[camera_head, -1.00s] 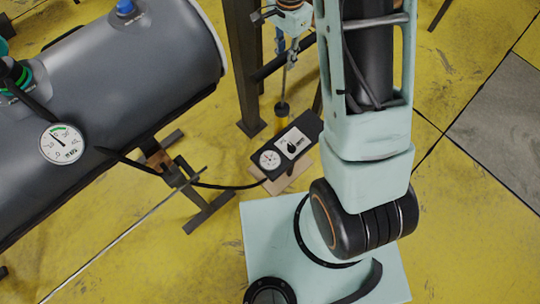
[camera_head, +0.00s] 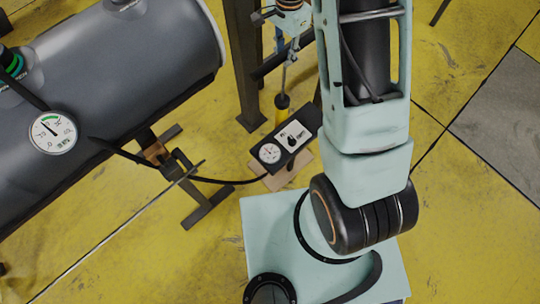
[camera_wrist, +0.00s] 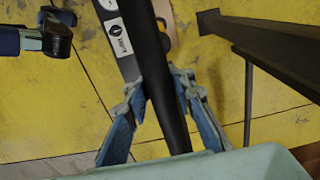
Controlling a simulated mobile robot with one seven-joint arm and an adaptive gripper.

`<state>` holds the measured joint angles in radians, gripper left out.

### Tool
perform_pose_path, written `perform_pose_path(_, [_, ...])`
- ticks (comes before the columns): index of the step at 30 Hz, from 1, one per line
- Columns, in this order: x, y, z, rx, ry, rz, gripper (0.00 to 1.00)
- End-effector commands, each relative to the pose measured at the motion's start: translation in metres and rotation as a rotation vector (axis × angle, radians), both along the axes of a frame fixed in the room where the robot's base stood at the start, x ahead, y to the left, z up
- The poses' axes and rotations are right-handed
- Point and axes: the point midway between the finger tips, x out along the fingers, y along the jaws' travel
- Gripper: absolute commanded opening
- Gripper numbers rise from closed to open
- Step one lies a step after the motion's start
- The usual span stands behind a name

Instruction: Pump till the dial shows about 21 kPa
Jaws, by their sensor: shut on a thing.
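A round white dial (camera_head: 53,132) with a green arc at its top sits on the grey inflatable tube (camera_head: 130,65). Its needle seems to point up and left; the numbers are too small to read surely. A black panel (camera_head: 305,121) carries a smaller dial (camera_head: 269,153) and a white plate with a black knob (camera_head: 292,137), also in the wrist view (camera_wrist: 113,27). In the wrist view, my gripper's blue fingers (camera_wrist: 160,85) are closed around a black bar (camera_wrist: 150,50).
A black hose (camera_head: 225,182) runs from the tube side to the panel. A dark metal post (camera_head: 245,70) stands close left of my gripper. Yellow floor is clear at right.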

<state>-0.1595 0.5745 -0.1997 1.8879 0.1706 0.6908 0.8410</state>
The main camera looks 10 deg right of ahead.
Motion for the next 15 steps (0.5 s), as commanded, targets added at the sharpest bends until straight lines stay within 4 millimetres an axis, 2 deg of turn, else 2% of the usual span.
perform_pose_path(1, [0.0, 0.0, -0.018, 0.0, 0.0, 0.0, 0.0])
perform_pose_path(15, [-0.002, 0.0, -0.095, -0.001, 0.007, -0.001, 0.0])
